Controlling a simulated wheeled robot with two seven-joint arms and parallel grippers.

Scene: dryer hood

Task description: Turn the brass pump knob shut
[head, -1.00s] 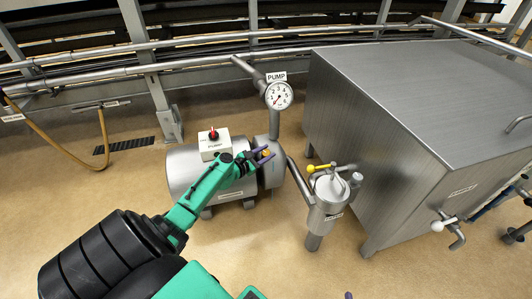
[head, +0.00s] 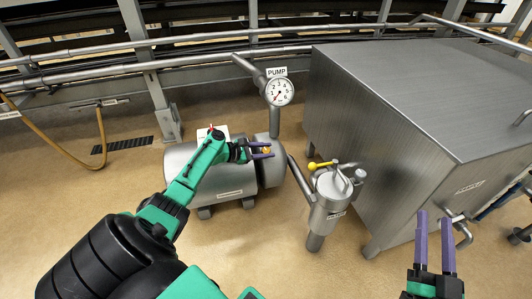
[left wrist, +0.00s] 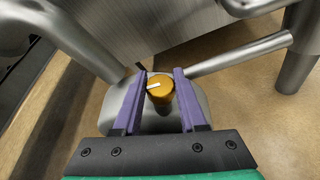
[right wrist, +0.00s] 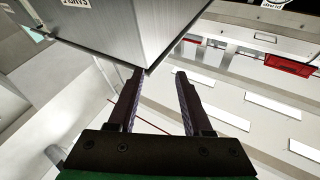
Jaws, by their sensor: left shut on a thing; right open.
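The brass pump knob (head: 267,150) is on the end of the steel pump (head: 272,177). In the left wrist view the knob (left wrist: 159,91) is a round orange-gold cap with a white mark, between the two purple fingers. My left gripper (head: 262,150) is shut on the knob; it also shows in the left wrist view (left wrist: 156,75). My right gripper (head: 434,214) is open and empty at the lower right, in front of the large steel tank; the right wrist view shows its fingers apart (right wrist: 160,74).
A pressure gauge (head: 280,92) with a PUMP sign stands on a pipe behind the pump. A steel filter housing (head: 331,192) with a yellow-ended handle (head: 321,165) stands right of it. The large steel tank (head: 405,110) fills the right. Open floor (head: 255,240) lies in front.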

